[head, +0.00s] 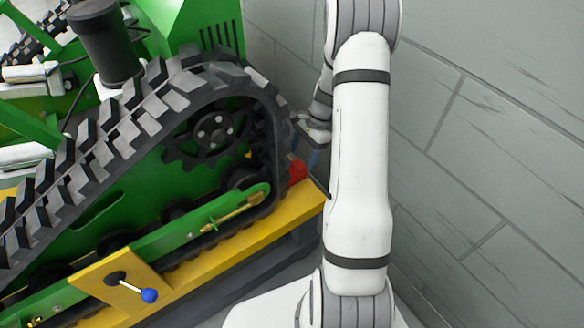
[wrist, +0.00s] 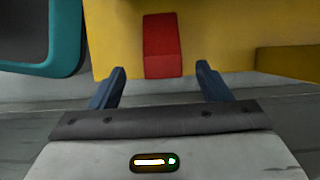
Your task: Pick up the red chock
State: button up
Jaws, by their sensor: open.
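The red chock (head: 297,171) sits on the yellow platform beside the end of the green carrier's track in the head view, partly hidden behind my arm. In the wrist view the red chock (wrist: 161,46) lies on the yellow surface, ahead of and between my two fingers. My gripper (wrist: 160,80) is open with nothing between its blue fingertips. The fingertips are near the platform's edge, and the chock's near end is close to the line between them. In the head view my gripper (head: 318,160) is mostly hidden by my arm.
The green tracked carrier (head: 215,130) stands on the yellow platform (head: 275,228). A grey block wall (head: 480,150) is on the right. A teal-edged dark part (wrist: 45,65) is left of the chock.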

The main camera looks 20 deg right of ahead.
aim_at(295, 167)
jog(key=b+x, duration=0.1)
jog(key=x, duration=0.1)
jog(key=b+x, duration=0.1)
jog(key=x, duration=0.1)
jog(key=b+x, duration=0.1)
jog(key=x, duration=0.2)
jog(key=shift+a, duration=0.4)
jog(key=shift+r, duration=0.15)
jog(key=shift+c, duration=0.2)
jog(key=c, duration=1.2)
